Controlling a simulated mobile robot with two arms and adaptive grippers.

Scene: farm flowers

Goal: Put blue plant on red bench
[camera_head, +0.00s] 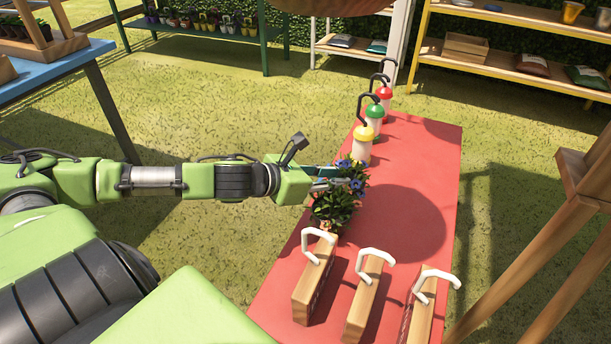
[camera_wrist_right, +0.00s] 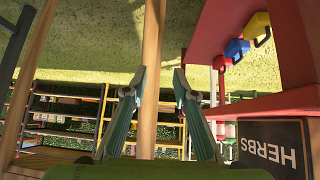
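The blue plant (camera_head: 335,206), with green leaves and small blue flowers, is at the left edge of the red bench (camera_head: 425,150) in the head view. Its pot is hidden, so I cannot tell whether it rests on the bench. My left gripper (camera_head: 340,176) reaches in from the left with its fingers among the blue flowers. The leaves hide the fingertips, so its grip is unclear. My right gripper (camera_wrist_right: 160,76) is open in the right wrist view, with nothing held between its fingers; a wooden post shows behind the gap.
Lantern-like items with yellow, green and red tops (camera_head: 375,112) stand behind the plant. Wooden blocks with white handles (camera_head: 365,295) stand at the bench's near end. The bench's middle is clear. A wooden frame (camera_head: 570,215) stands right; a blue table (camera_head: 90,55) stands left.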

